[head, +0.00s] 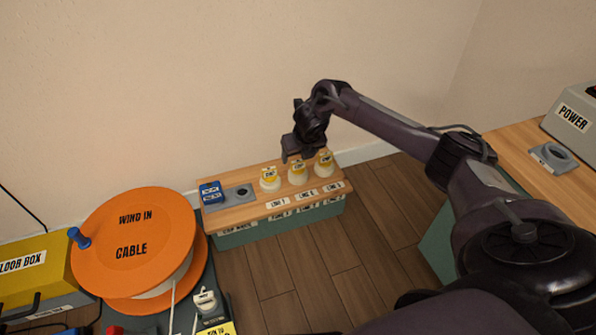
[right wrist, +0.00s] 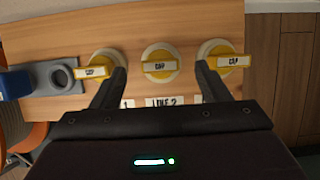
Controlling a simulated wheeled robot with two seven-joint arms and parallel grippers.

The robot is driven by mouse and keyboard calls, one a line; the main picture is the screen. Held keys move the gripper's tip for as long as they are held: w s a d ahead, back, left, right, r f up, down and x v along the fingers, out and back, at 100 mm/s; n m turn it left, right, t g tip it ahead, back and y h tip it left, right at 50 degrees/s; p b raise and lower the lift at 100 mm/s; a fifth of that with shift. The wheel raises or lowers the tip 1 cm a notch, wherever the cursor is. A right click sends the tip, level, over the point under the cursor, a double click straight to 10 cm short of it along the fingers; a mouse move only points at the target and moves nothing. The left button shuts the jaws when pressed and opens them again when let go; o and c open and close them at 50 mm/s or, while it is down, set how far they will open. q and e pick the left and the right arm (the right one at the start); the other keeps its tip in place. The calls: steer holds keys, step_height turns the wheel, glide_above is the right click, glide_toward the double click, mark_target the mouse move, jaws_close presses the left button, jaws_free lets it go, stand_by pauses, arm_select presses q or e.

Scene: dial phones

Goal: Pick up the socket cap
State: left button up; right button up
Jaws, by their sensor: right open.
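Three socket caps, white and round with yellow grips marked CAP, stand in a row on a wooden shelf (head: 240,212). They are the left cap (head: 270,179), the middle cap (head: 297,173) and the right cap (head: 324,164). In the right wrist view the left cap (right wrist: 97,71), middle cap (right wrist: 160,67) and right cap (right wrist: 229,62) also show. My right gripper (right wrist: 163,80) is open and empty, its fingers spread to either side of the middle cap. In the head view my right gripper (head: 294,152) hangs over the caps. My left gripper is not in view.
A blue block (head: 211,192) and a grey socket plate (head: 239,193) sit at the shelf's left end. LINE labels run along its front edge. A large orange cable reel (head: 130,235) and a yellow floor box (head: 35,268) stand left. A POWER box (head: 574,118) is at right.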

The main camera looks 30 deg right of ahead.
mark_target(298, 161)
steer(key=b+x, duration=0.4)
steer(key=x, duration=0.1)
steer(key=shift+s, duration=0.25)
steer(key=c, duration=1.2)
steer(key=shift+r, duration=0.1)
